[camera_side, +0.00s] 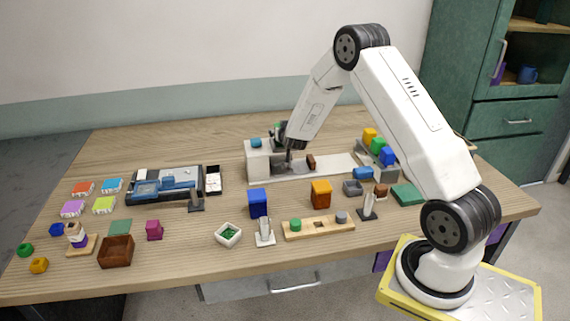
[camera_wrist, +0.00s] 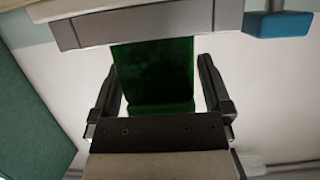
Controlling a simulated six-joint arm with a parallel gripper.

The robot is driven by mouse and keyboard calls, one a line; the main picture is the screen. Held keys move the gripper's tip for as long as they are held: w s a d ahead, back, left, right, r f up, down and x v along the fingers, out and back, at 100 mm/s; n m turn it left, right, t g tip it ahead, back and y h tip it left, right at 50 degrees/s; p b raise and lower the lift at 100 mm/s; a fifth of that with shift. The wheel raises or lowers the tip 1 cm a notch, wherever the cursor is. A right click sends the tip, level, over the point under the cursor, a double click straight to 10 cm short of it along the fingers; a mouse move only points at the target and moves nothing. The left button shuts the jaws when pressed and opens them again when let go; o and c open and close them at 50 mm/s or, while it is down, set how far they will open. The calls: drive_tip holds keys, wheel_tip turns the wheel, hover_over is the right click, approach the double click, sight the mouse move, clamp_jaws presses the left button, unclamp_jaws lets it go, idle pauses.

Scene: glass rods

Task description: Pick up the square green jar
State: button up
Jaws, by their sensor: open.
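The square green jar (camera_wrist: 153,70) is dark green and fills the middle of the wrist view, under the grey edge of a white housing. My gripper (camera_wrist: 158,66) has its two dark fingers apart, one on each side of the jar. A gap shows between the jar and each finger, so the fingers do not appear to touch it. In the side view my gripper (camera_side: 284,138) is at the white machine at the back of the table. A small green bit shows beside it there, but the jar is mostly hidden.
The white machine (camera_side: 257,166) with a blue part (camera_side: 257,143) on top stands close against my gripper. The blue part also shows in the wrist view (camera_wrist: 278,24). Blue (camera_side: 258,203) and orange (camera_side: 321,194) containers stand in front. The back left of the table is clear.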

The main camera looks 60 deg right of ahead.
clamp_jaws()
drive_tip(key=shift+r, duration=0.1)
idle(0.3)
drive_tip(key=shift+r, duration=0.15)
drive_tip(key=shift+r, duration=1.45)
drive_tip(key=s+a+r, duration=0.6)
drive_tip(key=s+r, duration=0.3)
drive_tip(key=s, duration=0.3)
drive_tip(key=shift+s+a+r, duration=0.15)
drive_tip(key=shift+s+r, duration=0.15)
drive_tip(key=shift+r, duration=0.05)
